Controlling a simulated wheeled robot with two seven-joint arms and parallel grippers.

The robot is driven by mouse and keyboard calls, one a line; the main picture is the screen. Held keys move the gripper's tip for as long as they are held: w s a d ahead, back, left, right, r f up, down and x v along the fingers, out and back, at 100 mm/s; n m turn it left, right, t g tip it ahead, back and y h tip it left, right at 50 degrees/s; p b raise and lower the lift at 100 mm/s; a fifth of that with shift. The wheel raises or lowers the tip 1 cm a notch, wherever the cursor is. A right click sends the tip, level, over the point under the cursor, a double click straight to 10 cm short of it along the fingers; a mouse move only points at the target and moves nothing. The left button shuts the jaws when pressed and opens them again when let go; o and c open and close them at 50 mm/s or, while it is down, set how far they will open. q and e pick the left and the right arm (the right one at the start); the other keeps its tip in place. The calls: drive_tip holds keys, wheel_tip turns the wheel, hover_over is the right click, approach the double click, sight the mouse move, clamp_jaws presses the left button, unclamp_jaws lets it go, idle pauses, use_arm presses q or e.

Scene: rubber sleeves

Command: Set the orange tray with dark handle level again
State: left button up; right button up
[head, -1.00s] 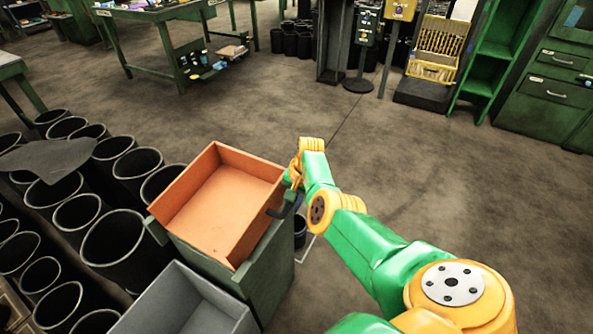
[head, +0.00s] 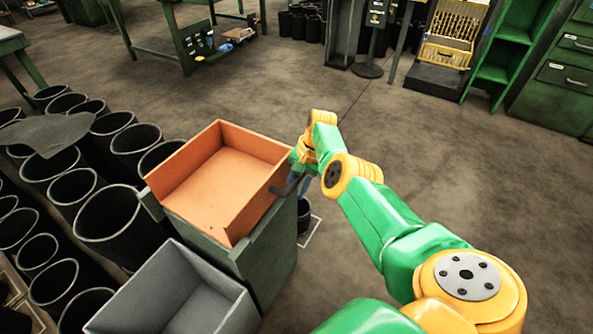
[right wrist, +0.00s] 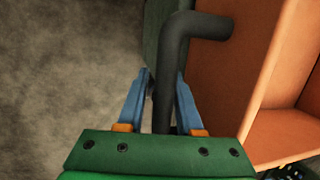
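The orange tray (head: 215,180) sits on a green stand (head: 262,262) in the head view. It looks tilted, with its near corner lower in the stand and its far right side higher. Its dark bent handle (head: 283,189) sticks out on the right. My right gripper (head: 302,184) is at this handle. In the right wrist view the handle (right wrist: 190,28) runs down between the blue fingers of my right gripper (right wrist: 163,76), close to both. A thin gap seems to show on the left, so the grip is unclear. My left gripper is not in view.
A grey open bin (head: 175,300) stands in front of the green stand. Several black tubes (head: 108,215) crowd the left side. A small black container (head: 303,215) stands on the floor behind the handle. The floor (head: 420,150) to the right is open.

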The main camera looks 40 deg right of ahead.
drive_tip(key=p+v, duration=0.3)
drive_tip(key=v, duration=0.3)
drive_tip(key=shift+d+r+p, duration=0.1)
drive_tip(key=shift+p, duration=0.2)
drive_tip(key=shift+d+r, duration=0.15)
drive_tip(key=shift+r, duration=0.3)
